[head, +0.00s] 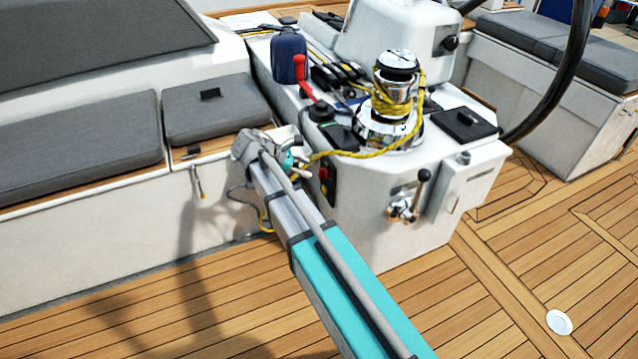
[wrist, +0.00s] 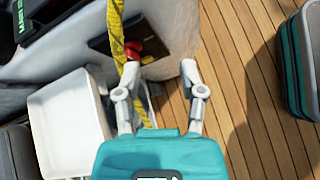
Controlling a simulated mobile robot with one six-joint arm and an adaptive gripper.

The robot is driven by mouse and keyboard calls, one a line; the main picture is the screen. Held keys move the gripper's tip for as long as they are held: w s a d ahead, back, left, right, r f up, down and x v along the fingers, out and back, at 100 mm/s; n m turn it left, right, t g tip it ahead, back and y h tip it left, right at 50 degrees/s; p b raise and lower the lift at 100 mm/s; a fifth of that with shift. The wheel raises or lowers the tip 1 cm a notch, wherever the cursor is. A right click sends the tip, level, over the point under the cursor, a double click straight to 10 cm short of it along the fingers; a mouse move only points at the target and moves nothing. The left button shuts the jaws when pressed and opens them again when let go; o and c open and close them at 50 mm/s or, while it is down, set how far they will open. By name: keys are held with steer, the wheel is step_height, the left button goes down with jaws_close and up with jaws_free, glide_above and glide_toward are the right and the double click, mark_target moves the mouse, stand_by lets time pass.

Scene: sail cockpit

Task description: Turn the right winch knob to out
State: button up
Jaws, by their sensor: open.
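Small red knobs (head: 323,174) sit on a dark panel on the left side of the white console, below the chrome winch (head: 398,90). In the wrist view, red knobs (wrist: 133,48) show on the dark panel (wrist: 105,42), beside the yellow rope. I cannot tell which one is the right winch knob, nor read its setting. My gripper (wrist: 161,92) is open and empty, its fingers pointing toward the console with the knobs beyond them, apart from them. In the head view its teal end (head: 290,160) is by the console's left corner, partly hidden by my arm.
Yellow rope (head: 375,152) wraps the winch and runs along the console edge close to my gripper. A red-handled lever (head: 302,75) stands on the console top. A cushioned bench (head: 80,145) lies at left.

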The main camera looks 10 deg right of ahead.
mark_target(319, 171)
steer(key=w+a+f+n+t+h+b, duration=0.1)
steer(key=w+a+f+n+h+b, duration=0.2)
steer(key=a+b, duration=0.3)
steer(key=shift+w+a+f+n+t+b, duration=0.45)
steer(key=shift+w+n, duration=0.2)
steer(key=shift+n, duration=0.15)
steer(key=shift+d, duration=0.15)
steer(key=b+x, duration=0.1)
steer(key=x, duration=0.3)
steer(key=b+x, duration=0.2)
steer(key=x, duration=0.2)
steer(key=b+x, duration=0.1)
steer(key=x, duration=0.3)
steer(key=shift+s+f+b, duration=0.1)
steer(key=shift+f+b, duration=0.15)
steer(key=shift+b, duration=0.1)
steer(key=shift+d+f, duration=0.2)
steer(key=shift+d, duration=0.45)
jaws_close()
